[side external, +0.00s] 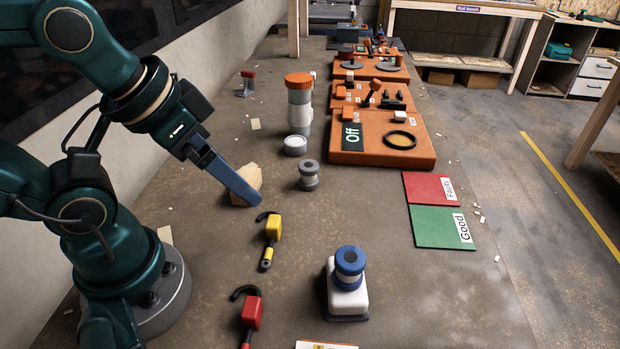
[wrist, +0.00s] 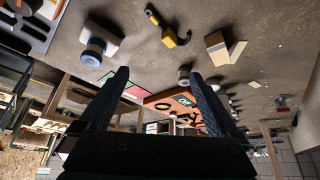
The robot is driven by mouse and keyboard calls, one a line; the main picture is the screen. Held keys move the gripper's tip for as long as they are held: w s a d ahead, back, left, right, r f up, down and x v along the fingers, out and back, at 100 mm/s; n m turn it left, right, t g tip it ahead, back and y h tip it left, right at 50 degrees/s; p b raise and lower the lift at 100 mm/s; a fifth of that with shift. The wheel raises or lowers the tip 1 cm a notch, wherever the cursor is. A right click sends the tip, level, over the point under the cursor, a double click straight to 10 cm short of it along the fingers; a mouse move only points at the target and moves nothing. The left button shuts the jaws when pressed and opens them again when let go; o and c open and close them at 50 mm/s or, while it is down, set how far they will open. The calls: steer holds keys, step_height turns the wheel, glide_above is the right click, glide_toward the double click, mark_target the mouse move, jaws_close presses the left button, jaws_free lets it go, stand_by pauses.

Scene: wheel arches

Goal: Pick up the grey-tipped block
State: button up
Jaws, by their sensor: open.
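I cannot tell for sure which thing is the grey-tipped block. A pale wooden block (side external: 249,175) stands on the table just behind my gripper (side external: 254,200) in the side view, partly hidden by a finger; no grey tip shows on it. The wooden block (wrist: 217,48) also shows in the wrist view, beyond the fingers. A short cylinder with grey ends and a beige band (side external: 309,175) stands upright right of my gripper. It shows in the wrist view (wrist: 184,74) too. My gripper (wrist: 159,76) is open, its fingers wide apart with nothing held between them.
A yellow hook (side external: 273,228), a red hook (side external: 252,311) and a white block with a blue knob (side external: 347,297) are nearer the camera. Orange boards (side external: 425,157), a tall orange-capped cylinder (side external: 299,88) and red and green mats (side external: 437,228) lie farther right and back.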

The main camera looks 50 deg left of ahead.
steer(key=a+f+m+g+y, duration=0.1)
steer(key=a+f+m+y, duration=0.2)
steer(key=m, duration=0.3)
steer(key=a+f+m+y, duration=0.3)
steer(key=a+m, duration=0.1)
steer(key=m, duration=0.1)
steer(key=w+a+f+m+g+y, duration=0.1)
steer(key=a+f+m+y, duration=0.2)
steer(key=m, duration=0.3)
steer(key=shift+a+f+m+g+y, duration=0.3)
steer(key=shift+f+y, duration=0.1)
steer(key=shift+y, duration=0.2)
steer(key=w+m+t, duration=0.1)
steer(key=m, duration=0.1)
steer(key=w+f+m+t, duration=0.1)
steer(key=m, duration=0.1)
steer(key=w+m+t, duration=0.1)
steer(key=shift+w+d+f+m, duration=0.25)
steer(key=shift+d+f+m, duration=0.1)
steer(key=shift+d+m, duration=0.05)
steer(key=shift+w+d+f+m+t, duration=0.25)
steer(key=shift+w+m+t, duration=0.15)
steer(key=shift+m, duration=0.3)
steer(key=shift+x, duration=2.55)
jaws_close()
